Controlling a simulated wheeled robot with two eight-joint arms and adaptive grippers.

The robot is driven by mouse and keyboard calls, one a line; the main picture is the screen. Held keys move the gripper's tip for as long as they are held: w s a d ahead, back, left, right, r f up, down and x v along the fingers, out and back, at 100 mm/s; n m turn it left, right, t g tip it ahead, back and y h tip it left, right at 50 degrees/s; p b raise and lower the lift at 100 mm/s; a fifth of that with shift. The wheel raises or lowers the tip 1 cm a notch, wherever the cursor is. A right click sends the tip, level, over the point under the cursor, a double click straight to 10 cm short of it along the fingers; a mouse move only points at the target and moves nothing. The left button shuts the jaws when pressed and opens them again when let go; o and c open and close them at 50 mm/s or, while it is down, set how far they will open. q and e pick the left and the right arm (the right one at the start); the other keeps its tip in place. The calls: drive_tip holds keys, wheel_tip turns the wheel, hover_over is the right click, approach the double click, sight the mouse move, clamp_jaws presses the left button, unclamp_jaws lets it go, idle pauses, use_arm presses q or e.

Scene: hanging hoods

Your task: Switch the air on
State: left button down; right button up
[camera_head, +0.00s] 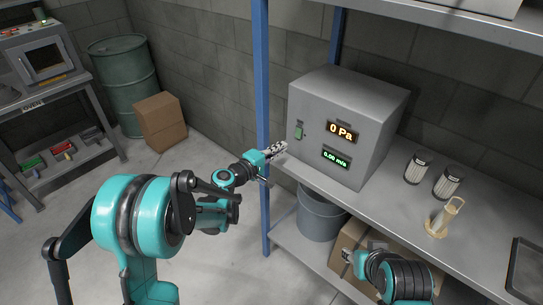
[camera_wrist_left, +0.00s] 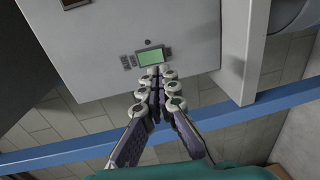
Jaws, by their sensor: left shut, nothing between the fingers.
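A grey control box (camera_head: 365,110) stands on the metal shelf. Its front has an orange display (camera_head: 342,131) reading 0 Pa and a green display (camera_head: 335,160) reading 0.00 m/s. A small green switch (camera_head: 298,132) is at the left of that front. It also shows in the left wrist view (camera_wrist_left: 151,57), just beyond the fingertips. My left gripper (camera_head: 285,147) is shut and empty, just below and left of the switch. In the left wrist view its closed fingers (camera_wrist_left: 160,74) point at the switch; contact cannot be told. My right gripper (camera_head: 348,256) is low, in front of the shelf, its fingers small and unclear.
A blue post (camera_head: 262,80) stands close beside my left gripper. Two dark jars (camera_head: 418,166) (camera_head: 447,182) and a beige holder (camera_head: 443,217) stand on the shelf right of the box. A grey bucket (camera_head: 320,217) and a cardboard box (camera_head: 349,243) sit below.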

sight(298, 138)
use_arm(q)
drive_tip(key=b+x, duration=0.1)
drive_tip(key=x, duration=0.4)
drive_tip(key=shift+w+d+f, duration=0.15)
drive_tip(key=shift+w+d, duration=0.1)
drive_tip(key=shift+w, duration=0.05)
drive_tip(key=shift+w+d+b, duration=0.25)
drive_tip(key=shift+w+b, duration=0.05)
drive_tip(key=shift+w, duration=0.1)
drive_tip(key=shift+w+d+f, duration=0.1)
drive_tip(key=shift+w+d, duration=0.1)
drive_tip(key=shift+w, duration=0.05)
drive_tip(key=shift+s, duration=0.1)
